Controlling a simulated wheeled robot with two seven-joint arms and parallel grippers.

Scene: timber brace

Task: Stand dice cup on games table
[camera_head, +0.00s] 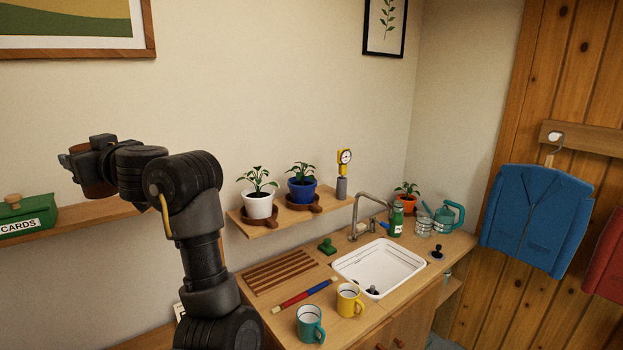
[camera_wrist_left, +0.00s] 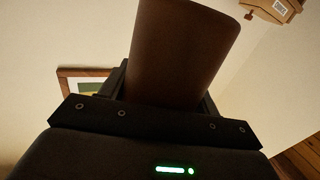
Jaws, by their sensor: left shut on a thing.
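The dice cup (camera_head: 99,186) is a brown, round-sided cup, partly hidden behind my gripper at the left of the head view. My left gripper (camera_head: 82,160) is shut on it and holds it up by the wall shelf. In the left wrist view the dice cup (camera_wrist_left: 185,50) fills the upper middle between the fingers. I cannot tell from these views whether its base touches the shelf. No games table can be made out for certain. My right gripper is not in view.
The wall shelf (camera_head: 72,215) holds a green CARDS box (camera_head: 27,216) at far left. A second shelf (camera_head: 262,226) holds potted plants and a gauge. Below it are a sink (camera_head: 378,262), a teal mug (camera_head: 310,325), a yellow mug (camera_head: 349,300) and a slatted rack (camera_head: 280,272).

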